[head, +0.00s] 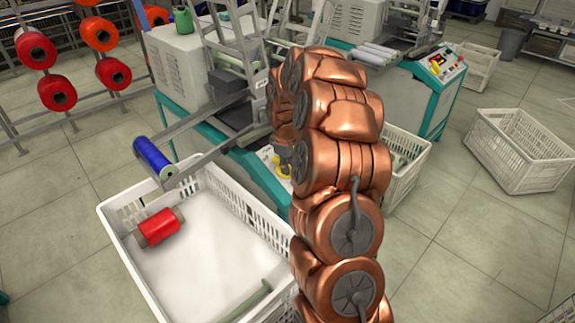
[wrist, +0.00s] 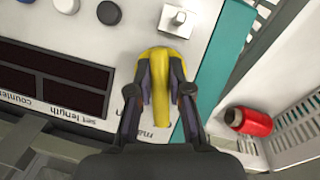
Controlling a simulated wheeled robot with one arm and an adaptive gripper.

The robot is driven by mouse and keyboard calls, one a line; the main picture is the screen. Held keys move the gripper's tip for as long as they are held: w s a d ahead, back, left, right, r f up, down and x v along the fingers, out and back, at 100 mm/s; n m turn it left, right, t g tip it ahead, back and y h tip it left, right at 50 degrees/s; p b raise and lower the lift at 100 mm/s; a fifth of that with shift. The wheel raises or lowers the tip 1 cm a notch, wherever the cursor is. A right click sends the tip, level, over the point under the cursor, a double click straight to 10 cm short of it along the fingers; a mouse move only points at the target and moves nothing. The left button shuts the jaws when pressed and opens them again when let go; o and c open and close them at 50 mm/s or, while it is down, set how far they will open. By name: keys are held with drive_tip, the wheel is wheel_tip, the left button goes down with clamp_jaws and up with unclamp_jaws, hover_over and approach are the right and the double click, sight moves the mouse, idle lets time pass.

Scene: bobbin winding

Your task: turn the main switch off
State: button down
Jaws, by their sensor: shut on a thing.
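The main switch (wrist: 160,98) is a yellow knob with a long raised grip bar on a pale control panel, seen in the wrist view. Printed letters beside it, partly covered, begin with "ma". My gripper (wrist: 161,75) has one dark finger on each side of the yellow bar and is shut on it. The bar runs about straight up and down in the wrist picture. In the head view my copper arm hides most of this panel and the gripper; only a yellow and white bit of the panel (head: 268,157) shows left of the arm.
The panel also carries dark displays (wrist: 62,80) and a white square toggle (wrist: 175,19). In the head view a white crate (head: 150,276) with a red spool (head: 160,226) stands in front, below a blue spool (head: 153,158). A second machine (head: 425,95) stands behind right.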

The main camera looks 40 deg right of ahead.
drive_tip(key=shift+n+h, duration=0.4)
drive_tip(key=shift+n, duration=0.6)
drive_tip(key=c, duration=1.1)
unclamp_jaws()
drive_tip(key=shift+t, duration=0.3)
drive_tip(key=v, duration=1.2)
drive_tip(key=shift+w, duration=0.1)
drive_tip(key=shift+a, duration=0.1)
